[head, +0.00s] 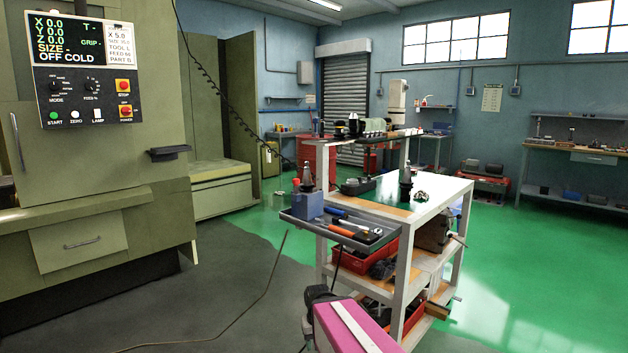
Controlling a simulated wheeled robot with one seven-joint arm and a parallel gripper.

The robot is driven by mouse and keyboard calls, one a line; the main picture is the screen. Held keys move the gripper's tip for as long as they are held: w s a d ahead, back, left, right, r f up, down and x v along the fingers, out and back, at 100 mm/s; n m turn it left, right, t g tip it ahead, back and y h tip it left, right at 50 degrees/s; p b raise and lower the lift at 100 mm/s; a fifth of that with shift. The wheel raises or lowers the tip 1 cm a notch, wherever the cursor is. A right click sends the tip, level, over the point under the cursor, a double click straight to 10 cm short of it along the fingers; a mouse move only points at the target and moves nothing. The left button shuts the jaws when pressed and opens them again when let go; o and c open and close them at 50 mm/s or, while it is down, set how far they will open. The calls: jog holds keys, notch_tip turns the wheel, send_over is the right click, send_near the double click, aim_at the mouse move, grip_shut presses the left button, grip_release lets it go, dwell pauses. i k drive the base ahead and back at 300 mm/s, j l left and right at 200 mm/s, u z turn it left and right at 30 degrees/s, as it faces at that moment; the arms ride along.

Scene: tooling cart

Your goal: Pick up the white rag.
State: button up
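No plain white rag stands out clearly in the head view. A small crumpled whitish thing with dark patches (422,196) lies on the cart's top near its right side, and I cannot tell if it is the rag. The tooling cart (440,192) stands right of centre, with a pale top and lower shelves. A pink link of my arm shows at the bottom, in front of the cart. No gripper fingers can be made out.
A dark tool holder (405,186) stands upright on the cart top. A red bin (352,257) sits below. A green machine (90,225) fills the left. Green floor (520,235) is open at right.

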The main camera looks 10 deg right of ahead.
aim_at(421, 194)
jog(key=k+j+z, duration=0.1)
jog(key=z, duration=1.4)
